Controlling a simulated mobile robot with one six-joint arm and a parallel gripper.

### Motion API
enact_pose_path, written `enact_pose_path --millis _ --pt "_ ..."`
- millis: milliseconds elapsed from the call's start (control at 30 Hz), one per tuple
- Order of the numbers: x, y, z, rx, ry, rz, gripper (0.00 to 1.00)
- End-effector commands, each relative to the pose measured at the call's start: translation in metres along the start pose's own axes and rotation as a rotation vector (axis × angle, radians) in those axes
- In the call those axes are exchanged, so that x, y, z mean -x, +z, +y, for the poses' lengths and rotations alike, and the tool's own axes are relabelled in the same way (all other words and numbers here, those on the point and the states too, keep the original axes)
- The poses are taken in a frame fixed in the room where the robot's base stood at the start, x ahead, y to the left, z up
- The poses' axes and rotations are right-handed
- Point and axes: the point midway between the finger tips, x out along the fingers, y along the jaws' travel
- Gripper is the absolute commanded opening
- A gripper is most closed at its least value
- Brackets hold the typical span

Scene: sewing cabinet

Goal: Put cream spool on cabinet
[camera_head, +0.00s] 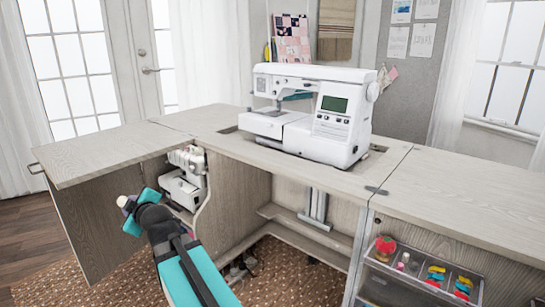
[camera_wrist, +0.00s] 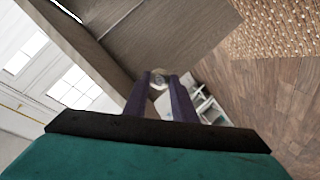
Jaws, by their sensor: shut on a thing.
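The cream spool (camera_wrist: 159,79) is pale and round, pinched between the dark purple fingertips of my gripper (camera_wrist: 160,84) in the wrist view. In the head view the spool (camera_head: 122,201) shows as a small pale end at the tip of my gripper (camera_head: 128,204), at the lower left. My gripper is shut on it in mid-air, in front of the open cabinet door and lower in the picture than the tabletop. The sewing cabinet (camera_head: 205,118) is grey wood with a folded-out left leaf (camera_head: 105,152). Part of the spool is hidden by the fingers.
A white sewing machine (camera_head: 325,110) stands on the middle of the cabinet top. The left leaf and the right top (camera_head: 460,190) are bare. A clear drawer (camera_head: 425,280) with sewing items is at the lower right.

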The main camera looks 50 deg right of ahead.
Motion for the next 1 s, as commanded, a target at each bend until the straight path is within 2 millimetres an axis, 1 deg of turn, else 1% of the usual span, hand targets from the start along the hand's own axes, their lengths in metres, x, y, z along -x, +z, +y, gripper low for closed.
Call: enact_pose_path --millis 33,167,300,567,767,1000 --pt "0.002 0.001 0.006 -0.001 0.004 -0.013 0.0" --pt "0.007 0.013 0.02 -0.009 0.019 -0.062 0.0" --pt "0.015 0.031 0.039 -0.027 0.045 -0.142 0.0" --pt "0.033 0.065 0.07 -0.075 0.108 -0.312 0.0" --pt "0.052 0.091 0.096 -0.136 0.174 -0.471 0.0" --pt "0.081 0.123 0.126 -0.256 0.275 -0.706 0.0"
